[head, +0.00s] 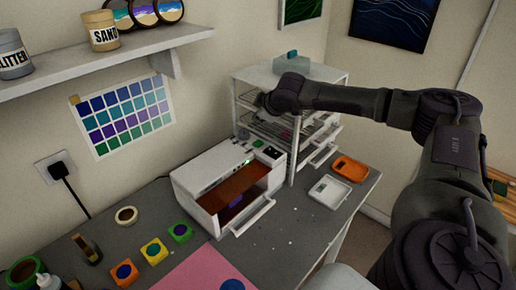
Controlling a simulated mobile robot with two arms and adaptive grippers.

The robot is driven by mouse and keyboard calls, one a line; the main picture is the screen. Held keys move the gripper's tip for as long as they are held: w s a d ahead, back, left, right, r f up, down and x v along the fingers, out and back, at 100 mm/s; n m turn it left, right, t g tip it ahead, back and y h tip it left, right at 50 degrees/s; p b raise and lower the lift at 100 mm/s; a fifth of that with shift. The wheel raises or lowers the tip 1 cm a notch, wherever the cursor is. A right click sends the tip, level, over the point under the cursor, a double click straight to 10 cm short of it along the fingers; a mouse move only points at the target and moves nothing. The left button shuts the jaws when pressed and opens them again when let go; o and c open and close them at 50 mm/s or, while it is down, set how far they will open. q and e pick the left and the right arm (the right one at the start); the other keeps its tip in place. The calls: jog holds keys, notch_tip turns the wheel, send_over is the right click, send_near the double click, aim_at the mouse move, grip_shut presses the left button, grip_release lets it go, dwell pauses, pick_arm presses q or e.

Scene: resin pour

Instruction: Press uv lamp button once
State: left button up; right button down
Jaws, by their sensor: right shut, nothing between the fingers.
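The UV lamp (205,172) is a white box on the grey workbench, with an amber front window and a pulled-out tray (253,216) with something purple inside. A small green light (248,161) glows on its top front edge. A dark panel (272,153) sits at the top right corner; I cannot clearly make out which spot is the button. My right gripper (262,100) is shut and empty. It appears above and behind that corner, in front of the drawer unit, apart from the lamp. Its fingertips are small and dark. My left gripper is not in view.
A white drawer unit (254,76) with open drawers stands right behind the lamp. An orange tray (351,169) and a white scale-like tray (330,191) lie to the right. Colour pots (154,251) and a pink mat (205,270) lie in front. A shelf (110,57) hangs at left.

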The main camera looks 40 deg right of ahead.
aim_at(259, 144)
notch_tip(259, 144, down, 4)
jog(key=b, duration=0.3)
jog(key=shift+s+b, duration=0.1)
jog(key=shift+b, duration=0.2)
jog(key=shift+f+b, duration=0.45)
jog(key=shift+f, duration=0.65)
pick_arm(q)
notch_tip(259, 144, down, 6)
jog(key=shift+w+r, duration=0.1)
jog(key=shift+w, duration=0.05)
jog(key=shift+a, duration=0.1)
pick_arm(e)
jog(key=shift+f, duration=0.2)
jog(key=shift+f, duration=0.2)
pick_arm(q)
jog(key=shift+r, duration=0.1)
pick_arm(e)
jog(key=shift+f, duration=0.5)
pick_arm(q)
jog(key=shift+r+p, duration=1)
jog(key=shift+p, duration=0.05)
pick_arm(e)
jog(key=shift+r, duration=0.85)
